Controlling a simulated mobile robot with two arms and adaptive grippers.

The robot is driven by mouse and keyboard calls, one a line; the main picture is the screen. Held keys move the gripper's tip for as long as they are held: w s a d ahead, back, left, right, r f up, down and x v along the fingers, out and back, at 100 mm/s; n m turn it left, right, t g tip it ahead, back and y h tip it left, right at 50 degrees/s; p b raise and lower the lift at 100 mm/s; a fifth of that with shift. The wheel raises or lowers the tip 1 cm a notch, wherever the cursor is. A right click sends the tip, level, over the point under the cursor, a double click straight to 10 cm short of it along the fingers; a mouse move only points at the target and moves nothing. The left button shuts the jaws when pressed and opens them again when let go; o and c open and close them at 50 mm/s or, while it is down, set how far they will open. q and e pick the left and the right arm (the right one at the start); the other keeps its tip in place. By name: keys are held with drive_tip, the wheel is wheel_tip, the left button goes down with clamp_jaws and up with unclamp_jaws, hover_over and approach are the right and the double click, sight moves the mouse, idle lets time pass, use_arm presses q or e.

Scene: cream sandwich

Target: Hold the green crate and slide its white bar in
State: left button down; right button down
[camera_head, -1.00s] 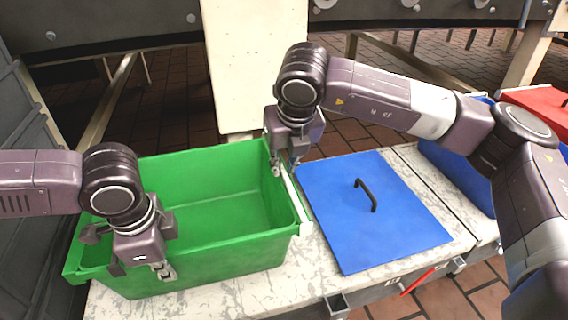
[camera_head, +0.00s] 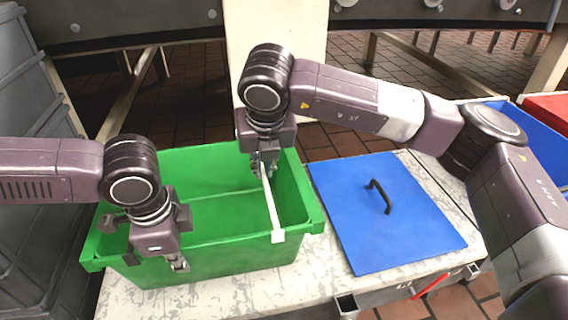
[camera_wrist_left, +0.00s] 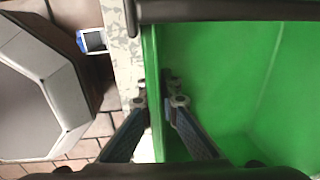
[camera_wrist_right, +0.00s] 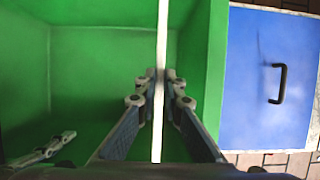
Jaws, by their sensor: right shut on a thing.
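The green crate (camera_head: 182,160) stands open on the worktop. In the right wrist view the bar (camera_wrist_right: 161,50) passes between both fingers.
A blue lid (camera_head: 400,235) with a black handle (camera_head: 380,196) lies on the pale speckled worktop (camera_head: 315,270) right of the crate. Further right are a blue crate (camera_head: 541,135) and a red one (camera_head: 553,108). A grey wall of panels (camera_head: 35,200) stands close on the left.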

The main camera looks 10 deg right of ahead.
drive_tip(key=shift+a, duration=0.3)
drive_tip(key=c, duration=2)
unclamp_jaws()
drive_tip(key=shift+c, duration=0.2)
drive_tip(key=shift+r, duration=0.1)
drive_tip(key=v, duration=1.2)
drive_tip(key=shift+s, duration=0.1)
use_arm(q)
drive_tip(key=c, duration=2)
unclamp_jaws()
